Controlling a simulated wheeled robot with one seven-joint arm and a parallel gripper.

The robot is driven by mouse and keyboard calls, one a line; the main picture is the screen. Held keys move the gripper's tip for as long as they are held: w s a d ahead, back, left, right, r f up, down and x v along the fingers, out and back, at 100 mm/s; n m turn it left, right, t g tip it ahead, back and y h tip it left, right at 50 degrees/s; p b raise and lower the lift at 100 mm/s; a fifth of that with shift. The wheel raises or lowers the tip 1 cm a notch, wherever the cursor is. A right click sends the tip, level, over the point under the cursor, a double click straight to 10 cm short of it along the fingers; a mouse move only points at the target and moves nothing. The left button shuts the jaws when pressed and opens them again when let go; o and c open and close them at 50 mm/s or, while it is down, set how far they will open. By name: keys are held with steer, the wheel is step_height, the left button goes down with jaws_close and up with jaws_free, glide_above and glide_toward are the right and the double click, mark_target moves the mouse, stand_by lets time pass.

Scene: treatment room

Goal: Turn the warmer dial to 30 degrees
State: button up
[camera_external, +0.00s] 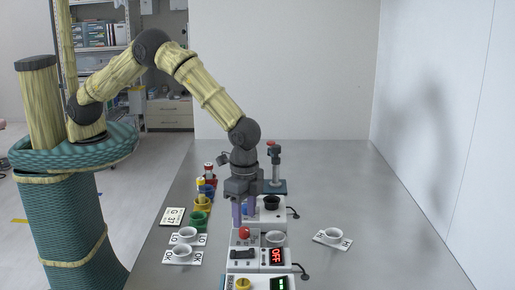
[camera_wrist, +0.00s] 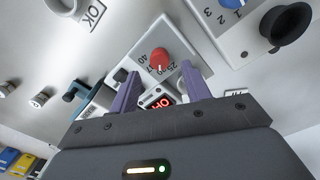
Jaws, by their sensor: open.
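The red dial (camera_external: 244,232) sits on a white box on the table. In the wrist view the red dial (camera_wrist: 159,57) stands on a white face marked with numbers, among them 25, 37 and 40. Its exact setting is too small to read. My gripper (camera_external: 244,218) points down just above the dial, with its purple fingers apart. In the wrist view my gripper (camera_wrist: 160,72) has one finger on each side of the dial, with nothing held. Whether the fingers touch the dial I cannot tell.
A red OFF display (camera_external: 277,256) and a black switch (camera_external: 242,254) are in front. The table's right side is mostly clear.

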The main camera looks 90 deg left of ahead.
mark_target(245, 228)
step_height(245, 228, up, 13)
steer(key=b, duration=0.1)
steer(key=shift+a+r+b, duration=0.2)
steer(key=shift+b, duration=0.1)
steer(key=shift+w, duration=0.1)
steer(key=s+a+n+t, duration=0.1)
steer(key=s+a, duration=0.2)
steer(key=a, duration=0.3)
steer(key=s+a+r+n, duration=0.1)
steer(key=s+a, duration=0.2)
steer(key=a, duration=0.3)
steer(key=s+a+n+t, duration=0.1)
steer(key=s+a+n, duration=0.15)
steer(key=a, duration=0.35)
steer(key=s+a+n, duration=0.1)
steer(key=s+a, duration=0.3)
steer(key=s, duration=0.3)
steer(key=s+a+f, duration=0.1)
steer(key=s+a, duration=0.4)
steer(key=s, duration=0.3)
steer(key=shift+f+n+t, duration=0.3)
steer(key=shift+n+t, duration=0.05)
steer(key=shift+t, duration=0.05)
steer(key=shift+o, duration=0.4)
steer(key=shift+s, duration=0.1)
